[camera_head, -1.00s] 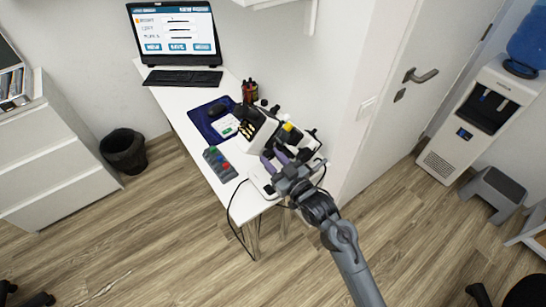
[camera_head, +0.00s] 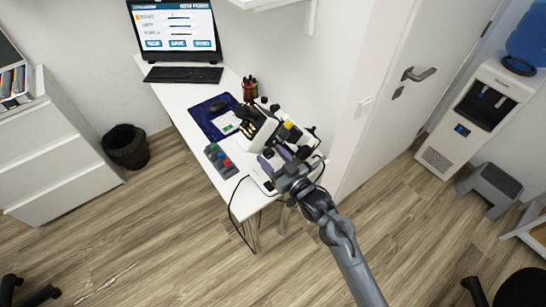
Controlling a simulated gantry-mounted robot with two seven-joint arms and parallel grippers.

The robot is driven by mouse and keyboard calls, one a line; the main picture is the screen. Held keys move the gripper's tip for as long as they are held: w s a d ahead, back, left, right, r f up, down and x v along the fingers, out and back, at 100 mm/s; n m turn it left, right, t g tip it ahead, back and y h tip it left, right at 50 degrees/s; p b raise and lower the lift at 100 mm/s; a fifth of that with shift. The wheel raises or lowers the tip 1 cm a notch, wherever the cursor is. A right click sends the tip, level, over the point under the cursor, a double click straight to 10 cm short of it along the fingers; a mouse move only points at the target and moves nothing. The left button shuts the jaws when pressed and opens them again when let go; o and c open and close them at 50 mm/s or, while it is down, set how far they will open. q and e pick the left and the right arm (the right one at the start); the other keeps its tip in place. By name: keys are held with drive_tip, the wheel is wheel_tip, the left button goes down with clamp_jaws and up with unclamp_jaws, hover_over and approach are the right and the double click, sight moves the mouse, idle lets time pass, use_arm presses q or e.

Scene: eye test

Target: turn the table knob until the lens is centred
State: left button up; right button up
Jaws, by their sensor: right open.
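The eye-test device (camera_head: 256,130), white with black parts and a small yellow part, stands at the near right end of the white table (camera_head: 186,124). My right gripper (camera_head: 275,158) is at the near side of the device, its two purple-grey fingers apart. I cannot tell whether the fingers touch the device. The table knob and the lens cannot be made out; the gripper and arm cover part of the device's near side. My left gripper is not in view.
A grey control box (camera_head: 220,160) with coloured buttons lies left of the device. A blue mat (camera_head: 205,125) with a mouse, a pen holder (camera_head: 250,89), a keyboard (camera_head: 183,75) and a screen (camera_head: 174,28) are farther back. A wall stands close on the right.

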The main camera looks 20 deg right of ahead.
drive_tip(key=shift+s, duration=0.1)
drive_tip(key=v, duration=1)
drive_tip(key=shift+s+p, duration=0.3)
drive_tip(key=shift+p, duration=0.05)
drive_tip(key=shift+d+f, duration=0.1)
drive_tip(key=s+f+g+h, duration=0.1)
drive_tip(key=s+f+g, duration=0.2)
drive_tip(key=s+g, duration=0.35)
drive_tip(key=s+d+f+g+h, duration=0.1)
drive_tip(key=s+f+g+h, duration=0.2)
drive_tip(key=s, duration=0.6)
drive_tip(key=s+f+g, duration=0.4)
drive_tip(key=s+g, duration=0.1)
drive_tip(key=s, duration=0.2)
wheel_tip(320, 180, up, 30)
drive_tip(key=p, duration=3)
drive_tip(key=shift+r+m+t+p, duration=0.25)
drive_tip(key=shift+m+t+p, duration=0.05)
drive_tip(key=shift+m+t, duration=0.1)
drive_tip(key=shift+s, duration=0.1)
